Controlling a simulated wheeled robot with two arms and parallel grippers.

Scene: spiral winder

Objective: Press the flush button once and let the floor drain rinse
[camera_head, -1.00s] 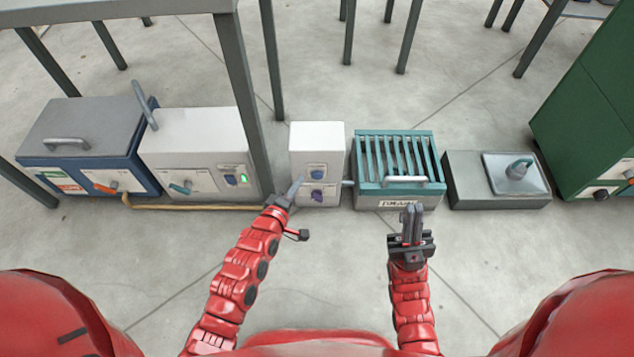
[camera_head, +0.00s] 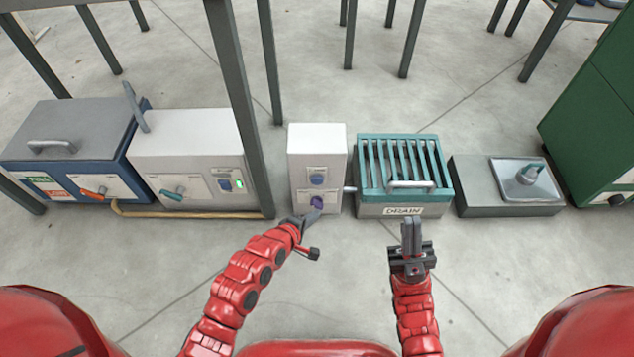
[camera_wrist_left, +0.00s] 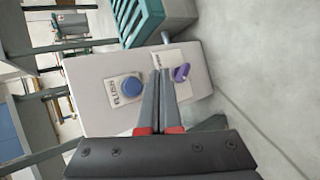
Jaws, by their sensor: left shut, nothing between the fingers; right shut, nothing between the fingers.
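The white control box (camera_head: 317,146) stands on the floor in the middle of the head view. Its front carries a round blue flush button (camera_head: 317,179) above a purple knob (camera_head: 317,201). In the left wrist view the blue button (camera_wrist_left: 132,88) sits beside a label reading FLUSH, and the purple knob (camera_wrist_left: 181,73) is on its own plate. The teal-grated drain (camera_head: 405,167), labelled DRAIN, stands right of the box. My left gripper (camera_head: 313,214) is shut and empty, its tips close to the purple knob, below the button; contact cannot be told. My right gripper (camera_head: 411,224) is shut and empty before the drain.
Left are a white unit (camera_head: 190,145) with a teal handle and a blue-grey box (camera_head: 65,145). Grey frame legs rise behind. The front floor is open.

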